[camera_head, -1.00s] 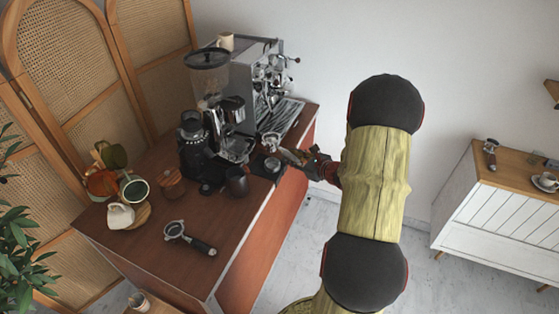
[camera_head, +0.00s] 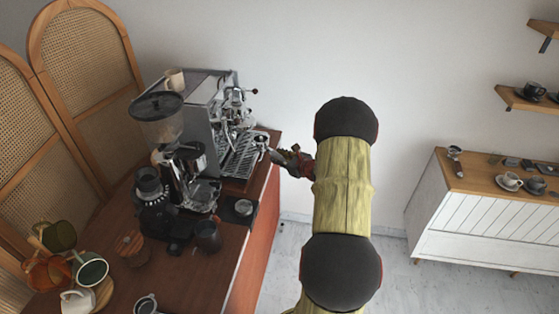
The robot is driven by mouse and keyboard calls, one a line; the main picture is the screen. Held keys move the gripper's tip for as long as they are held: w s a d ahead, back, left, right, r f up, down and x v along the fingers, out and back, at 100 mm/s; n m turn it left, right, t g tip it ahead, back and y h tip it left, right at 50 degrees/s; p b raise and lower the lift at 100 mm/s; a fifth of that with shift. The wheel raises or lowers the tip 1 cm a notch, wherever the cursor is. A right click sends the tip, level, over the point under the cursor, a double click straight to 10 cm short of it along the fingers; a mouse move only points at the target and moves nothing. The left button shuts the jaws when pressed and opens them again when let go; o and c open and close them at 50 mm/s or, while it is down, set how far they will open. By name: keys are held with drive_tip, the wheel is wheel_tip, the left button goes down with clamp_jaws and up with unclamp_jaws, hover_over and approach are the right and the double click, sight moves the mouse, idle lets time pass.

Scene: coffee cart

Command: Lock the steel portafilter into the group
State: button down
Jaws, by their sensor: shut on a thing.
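The steel portafilter (camera_head: 261,139) is in my gripper (camera_head: 279,157), which is shut on its handle. Its round basket points away from my gripper, toward the espresso machine (camera_head: 208,115). It is in front of the machine, to the right of the drip tray (camera_head: 238,158), and apart from the group. The group (camera_head: 236,100) is on the machine's front, up and to the left of the basket. The fingers are small and partly dark, so the exact grip is hard to see.
A grinder (camera_head: 180,175) and a tamping mat (camera_head: 240,211) stand nearer on the counter. A dark cup (camera_head: 207,236) is beside them. Another portafilter (camera_head: 146,304) lies at the bottom edge.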

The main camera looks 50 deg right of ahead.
sight(263, 138)
drive_tip(key=w, duration=0.5)
drive_tip(key=w+d, duration=0.1)
drive_tip(key=w, duration=0.2)
drive_tip(key=shift+r, duration=0.1)
drive_tip(key=shift+w+d+b, duration=0.15)
drive_tip(key=shift+w+b, duration=0.15)
drive_tip(key=shift+w, duration=0.7)
drive_tip(key=shift+w+d+b, duration=0.15)
drive_tip(key=shift+w+b, duration=0.1)
drive_tip(key=shift+w, duration=0.7)
drive_tip(key=shift+b, duration=0.4)
drive_tip(key=shift+r, duration=1.4)
idle(0.4)
drive_tip(key=shift+d+p, duration=0.15)
drive_tip(key=shift+p, duration=0.15)
drive_tip(key=shift+d+n+y+p, duration=0.25)
drive_tip(key=shift+n+y+p, duration=0.05)
drive_tip(key=shift+p, duration=0.2)
drive_tip(key=shift+d+r, duration=0.1)
drive_tip(key=shift+s+d+f+n+y+p, duration=0.1)
drive_tip(key=shift+f+n+y+p, duration=0.15)
drive_tip(key=shift+y+p, duration=0.2)
